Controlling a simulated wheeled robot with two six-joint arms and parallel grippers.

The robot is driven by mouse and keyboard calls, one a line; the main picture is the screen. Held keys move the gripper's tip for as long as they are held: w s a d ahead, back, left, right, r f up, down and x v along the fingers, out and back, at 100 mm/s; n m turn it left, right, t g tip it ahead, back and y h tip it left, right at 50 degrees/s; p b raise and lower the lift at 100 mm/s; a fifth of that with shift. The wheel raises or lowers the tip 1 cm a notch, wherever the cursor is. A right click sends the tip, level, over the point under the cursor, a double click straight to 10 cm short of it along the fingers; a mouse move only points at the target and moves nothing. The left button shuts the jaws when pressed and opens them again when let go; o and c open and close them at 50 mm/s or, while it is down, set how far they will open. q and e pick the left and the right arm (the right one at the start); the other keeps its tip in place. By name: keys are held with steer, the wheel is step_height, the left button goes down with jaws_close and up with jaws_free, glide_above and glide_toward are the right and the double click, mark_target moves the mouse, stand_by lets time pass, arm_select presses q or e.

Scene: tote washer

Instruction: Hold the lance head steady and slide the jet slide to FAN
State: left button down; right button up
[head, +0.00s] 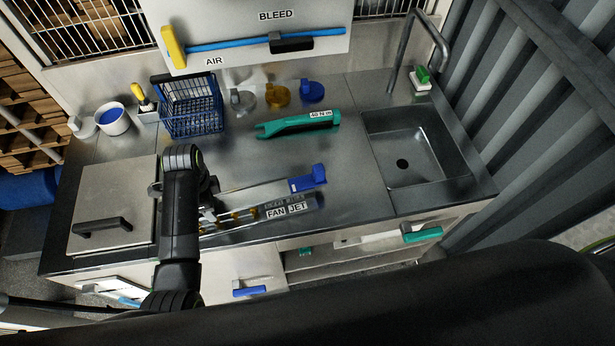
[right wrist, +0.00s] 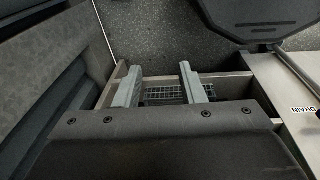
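The lance (head: 255,193) lies on the steel counter, with a silver body, brass-coloured parts at its left end and a blue piece (head: 308,179) at its right end. A dark bar in front of it carries the labels FAN (head: 276,213) and JET (head: 297,208). I cannot make out the jet slide or its position for certain. My left gripper (head: 211,207) is at the lance's left end; my arm partly covers that end, and whether the fingers grip it is unclear. My right gripper (right wrist: 163,85) is open and empty in the right wrist view, away from the lance.
A green 40 N·m tool (head: 298,123) and coloured caps (head: 277,95) lie behind the lance. A blue wire basket (head: 190,108) and white cup (head: 112,119) stand back left. A sink (head: 415,148) is at right. Bare counter lies between lance and sink.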

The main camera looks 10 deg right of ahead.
steer(key=shift+d, duration=0.15)
stand_by(0.6)
steer(key=shift+d, duration=0.1)
steer(key=shift+c, duration=1)
steer(key=shift+w+r, duration=0.1)
steer(key=shift+w, duration=0.3)
steer(key=c, duration=0.5)
steer(key=w+a+r+m+t, duration=0.1)
steer(key=w, duration=0.1)
steer(key=w+a+r+m+y, duration=0.1)
steer(key=w+m, duration=0.1)
steer(key=w, duration=0.1)
steer(key=w+a+r+m+t+y, duration=0.1)
steer(key=w, duration=0.2)
steer(key=shift+w+a+r+t, duration=0.1)
steer(key=shift+a+r+t, duration=0.05)
steer(key=shift+r+t, duration=0.2)
jaws_close()
steer(key=w+a+r+m+t+y, duration=0.2)
steer(key=w+r+m+t, duration=0.15)
steer(key=w+r, duration=0.6)
steer(key=w+a+r+m+t+y, duration=0.1)
steer(key=w+r+m+t, duration=0.35)
steer(key=r, duration=0.75)
steer(key=w+a+r+m+t+y, duration=0.2)
steer(key=w+r+t, duration=0.3)
steer(key=w+r, duration=0.45)
steer(key=w+a, duration=0.7)
steer(key=w, duration=0.1)
steer(key=shift+r, duration=0.25)
